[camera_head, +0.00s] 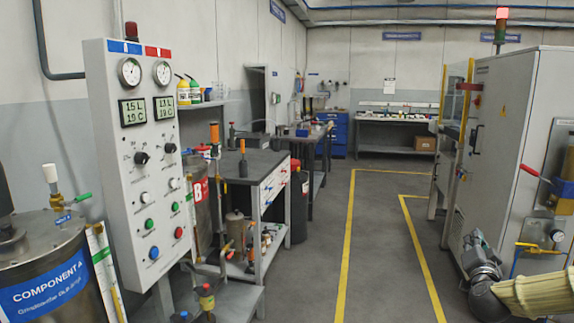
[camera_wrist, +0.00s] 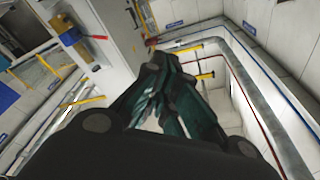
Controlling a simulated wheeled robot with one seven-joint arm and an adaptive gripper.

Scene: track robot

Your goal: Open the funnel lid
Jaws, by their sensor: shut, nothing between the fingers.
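I cannot make out a funnel or its lid for certain in either view. My gripper (camera_head: 476,240) shows at the lower right of the head view, in front of the grey-white cabinet (camera_head: 505,140) and apart from the control panel and tanks at the left. In the wrist view my gripper's dark fingers (camera_wrist: 165,75) are together, with nothing between them. That view is steeply tilted and shows walls, pipes and part of a light cabinet beyond the fingers.
A tank marked COMPONENT A (camera_head: 45,265) and a gauge panel (camera_head: 135,170) stand at the left. A dark-topped workbench (camera_head: 245,165) stands behind them. A red-handled valve (camera_head: 530,172) is on the cabinet's side. The yellow-lined floor (camera_head: 385,230) in the middle is clear.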

